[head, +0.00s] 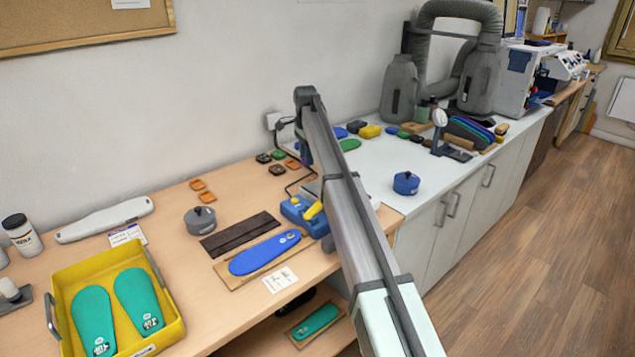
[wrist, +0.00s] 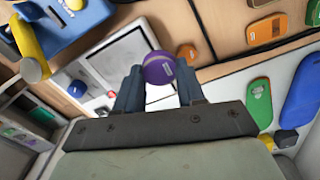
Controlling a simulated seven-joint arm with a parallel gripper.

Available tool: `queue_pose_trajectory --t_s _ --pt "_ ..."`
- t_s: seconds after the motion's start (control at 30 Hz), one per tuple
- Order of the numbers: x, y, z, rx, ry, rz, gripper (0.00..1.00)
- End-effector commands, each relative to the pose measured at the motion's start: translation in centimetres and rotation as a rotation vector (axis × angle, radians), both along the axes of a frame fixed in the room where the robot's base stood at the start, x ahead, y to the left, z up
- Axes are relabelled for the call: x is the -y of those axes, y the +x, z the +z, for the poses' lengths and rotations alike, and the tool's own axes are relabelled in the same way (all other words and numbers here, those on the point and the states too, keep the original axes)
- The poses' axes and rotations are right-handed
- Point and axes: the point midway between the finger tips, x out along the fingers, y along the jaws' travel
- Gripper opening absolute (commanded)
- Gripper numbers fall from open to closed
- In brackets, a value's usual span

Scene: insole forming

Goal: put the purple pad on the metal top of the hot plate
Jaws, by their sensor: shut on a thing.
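The purple pad (wrist: 158,68) is round and sits between the two fingertips of my gripper (wrist: 160,84) in the wrist view. My gripper is shut on it. In the head view my arm hides the gripper and the pad. A blue unit with a yellow handle (head: 313,210) stands at the right end of the wooden bench, partly behind my arm. It shows at the upper left of the wrist view (wrist: 75,22). A pale, dark-edged square surface (wrist: 108,62) lies left of the pad there; I cannot tell for sure whether it is the hot plate's metal top.
A blue insole (head: 264,253) on a board and a dark strip (head: 240,234) lie left of the blue unit. A grey round pot (head: 200,220) and a yellow tray (head: 168,328) with green insoles stand farther left. The white counter (head: 440,172) holds a blue pot (head: 406,183).

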Motion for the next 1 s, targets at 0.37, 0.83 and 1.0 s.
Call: queue_pose_trajectory --t_s 0.37,0.83,1.0 --pt "7.4 -2.6 3.1 0.0 0.0 0.02 0.11" --pt "7.7 -2.7 -2.7 -0.001 0.0 0.021 0.11" --pt "7.7 -2.7 -3.7 -0.001 0.0 0.021 0.11"
